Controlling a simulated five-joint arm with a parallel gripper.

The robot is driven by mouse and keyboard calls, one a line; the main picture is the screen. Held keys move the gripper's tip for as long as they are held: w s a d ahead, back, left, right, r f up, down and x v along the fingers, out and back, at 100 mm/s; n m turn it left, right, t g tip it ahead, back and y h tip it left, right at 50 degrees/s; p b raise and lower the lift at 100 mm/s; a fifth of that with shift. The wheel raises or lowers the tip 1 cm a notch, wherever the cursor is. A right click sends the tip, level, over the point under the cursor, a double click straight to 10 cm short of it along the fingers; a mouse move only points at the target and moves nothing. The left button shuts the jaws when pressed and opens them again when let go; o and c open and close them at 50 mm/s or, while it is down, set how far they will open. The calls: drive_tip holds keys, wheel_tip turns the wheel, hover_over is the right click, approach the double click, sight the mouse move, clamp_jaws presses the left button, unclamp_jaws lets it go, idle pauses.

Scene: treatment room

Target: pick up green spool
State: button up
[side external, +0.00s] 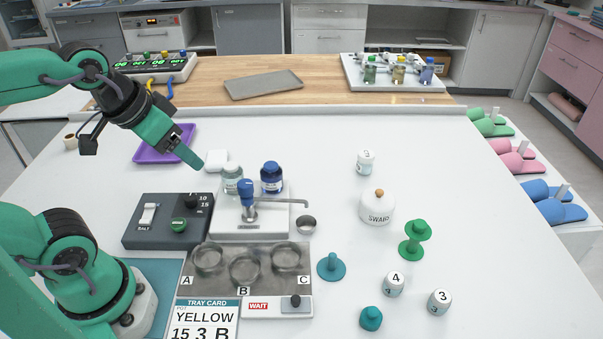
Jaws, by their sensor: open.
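The green spool (415,239) stands upright on the white table at the right, with a wide flange at top and bottom and a narrow waist. My gripper (192,157) is in the air at the upper left, pointing down and right, well away from the spool. Its jaws are open and nothing shows between them. No part of the spool is hidden by the arm.
Near the spool are a white swabs jar (377,208), a teal pegged disc (331,266), a teal knob (371,318) and numbered white containers (439,301). A dispenser with a spout (248,205) and a metal tray with cups (225,281) lie between gripper and spool.

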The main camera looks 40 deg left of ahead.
drive_tip(key=shift+o, duration=0.9)
drive_tip(key=shift+w+r, duration=0.1)
drive_tip(key=w+d+r+g, duration=0.1)
drive_tip(key=w+d+r, duration=0.2)
drive_tip(key=w, duration=0.2)
drive_tip(key=w+d+r+g, duration=0.1)
drive_tip(key=w+d+r, duration=0.1)
drive_tip(key=w, duration=0.4)
drive_tip(key=m+g, duration=0.1)
drive_tip(key=g, duration=0.3)
hover_over(419, 223)
drive_tip(key=f, duration=1.5)
drive_tip(key=shift+a+f, duration=0.3)
drive_tip(key=shift+f, duration=0.05)
drive_tip(key=shift+d+f, duration=0.25)
drive_tip(key=shift+f, duration=0.05)
